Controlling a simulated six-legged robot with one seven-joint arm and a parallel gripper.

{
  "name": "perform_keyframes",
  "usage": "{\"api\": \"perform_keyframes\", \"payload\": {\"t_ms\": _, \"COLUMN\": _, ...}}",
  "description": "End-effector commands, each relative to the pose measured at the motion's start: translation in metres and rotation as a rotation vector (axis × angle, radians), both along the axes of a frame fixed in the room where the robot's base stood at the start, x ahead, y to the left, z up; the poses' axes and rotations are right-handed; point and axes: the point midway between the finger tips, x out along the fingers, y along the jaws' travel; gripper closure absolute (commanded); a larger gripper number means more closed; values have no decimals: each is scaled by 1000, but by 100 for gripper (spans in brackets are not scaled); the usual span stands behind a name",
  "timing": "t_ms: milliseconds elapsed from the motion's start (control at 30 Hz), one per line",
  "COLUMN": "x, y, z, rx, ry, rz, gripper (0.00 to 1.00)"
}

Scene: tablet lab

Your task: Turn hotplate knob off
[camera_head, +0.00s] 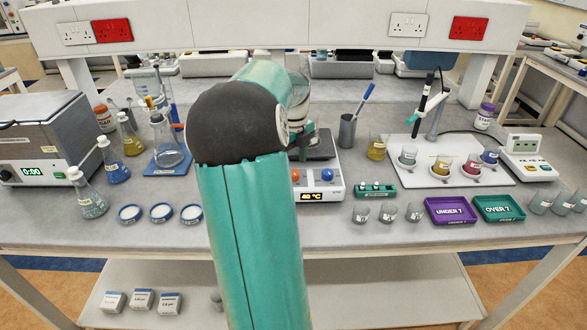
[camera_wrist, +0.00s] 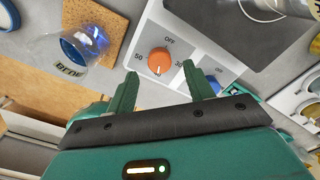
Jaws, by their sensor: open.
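The hotplate (camera_head: 330,190) stands at the middle of the bench, partly hidden behind my arm in the head view. Its display reads 40 °C. It has an orange knob (camera_head: 296,175) and a blue knob (camera_head: 327,174). In the wrist view the orange knob (camera_wrist: 159,61) lies beyond my fingertips, with OFF, 50 and 30 marked around it. Its pale pointer line is on the side away from OFF. The blue knob (camera_wrist: 213,84) is partly hidden by my right finger. My gripper (camera_wrist: 160,80) is open and empty, its fingers either side of the orange knob's direction, apart from it.
A flask (camera_wrist: 72,50) with a blue collar lies to the left in the wrist view. A flask on a blue mat (camera_head: 168,160), a pen cup (camera_head: 347,131) and a green rack (camera_head: 376,190) are near the hotplate. Small dishes (camera_head: 160,212) line the front left.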

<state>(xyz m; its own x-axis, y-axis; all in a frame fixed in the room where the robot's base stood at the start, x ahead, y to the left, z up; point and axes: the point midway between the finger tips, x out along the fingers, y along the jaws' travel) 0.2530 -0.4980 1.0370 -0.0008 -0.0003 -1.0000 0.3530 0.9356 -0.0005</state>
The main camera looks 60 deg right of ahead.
Motion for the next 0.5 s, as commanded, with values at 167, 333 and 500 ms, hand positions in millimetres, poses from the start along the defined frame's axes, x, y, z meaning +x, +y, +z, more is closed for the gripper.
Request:
{"api": "perform_keyframes", "payload": {"t_ms": 167, "x": 0, "y": 0, "z": -27, "rx": 2, "ry": 0, "rz": 1, "gripper": 48}}
{"api": "perform_keyframes", "payload": {"t_ms": 333, "x": 0, "y": 0, "z": -35, "rx": 1, "ry": -1, "rz": 1, "gripper": 48}}
{"api": "perform_keyframes", "payload": {"t_ms": 500, "x": 0, "y": 0, "z": -35, "rx": 0, "ry": -1, "rz": 2, "gripper": 48}}
